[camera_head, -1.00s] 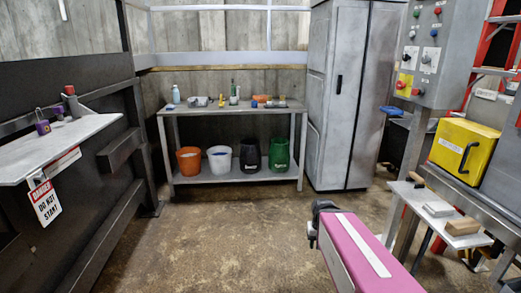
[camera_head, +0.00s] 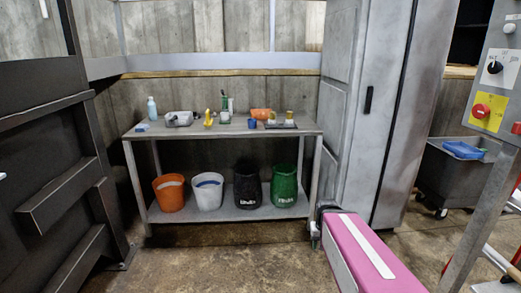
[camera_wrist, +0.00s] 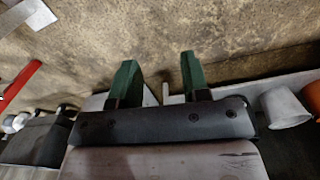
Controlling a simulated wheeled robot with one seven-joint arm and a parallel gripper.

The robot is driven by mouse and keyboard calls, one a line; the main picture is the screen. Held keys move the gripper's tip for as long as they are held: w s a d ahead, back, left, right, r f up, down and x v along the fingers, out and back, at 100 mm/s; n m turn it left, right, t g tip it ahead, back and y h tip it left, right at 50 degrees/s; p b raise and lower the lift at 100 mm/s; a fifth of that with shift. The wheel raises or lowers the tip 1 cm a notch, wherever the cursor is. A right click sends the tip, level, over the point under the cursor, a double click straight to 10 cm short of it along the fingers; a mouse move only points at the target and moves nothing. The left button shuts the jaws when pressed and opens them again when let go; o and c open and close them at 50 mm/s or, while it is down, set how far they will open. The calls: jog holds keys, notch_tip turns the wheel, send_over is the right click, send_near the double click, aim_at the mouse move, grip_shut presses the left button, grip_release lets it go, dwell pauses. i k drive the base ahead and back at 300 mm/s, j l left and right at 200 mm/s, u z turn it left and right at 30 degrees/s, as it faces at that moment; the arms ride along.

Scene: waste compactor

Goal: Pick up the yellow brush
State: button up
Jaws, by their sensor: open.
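A small yellow object (camera_head: 208,119), which looks like the yellow brush, stands on the workbench top (camera_head: 160,131) left of its middle. It is too small to make out bristles. My gripper shows in the wrist view (camera_wrist: 160,80) with its two green fingers spread apart and nothing between them. In the head view, the end of my pink arm is low at the right, in front of the bench's right leg and well apart from the yellow object. The fingers are hardly visible there.
A tall grey cabinet (camera_head: 345,110) stands right of the bench. Floor in front is clear.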

aim_at(207, 125)
jog(key=i+u, duration=0.1)
jog(key=i, duration=0.35)
jog(key=i+l+u, duration=0.15)
jog(key=i, duration=0.35)
jog(key=i+l+u, duration=0.1)
jog(key=i, duration=0.35)
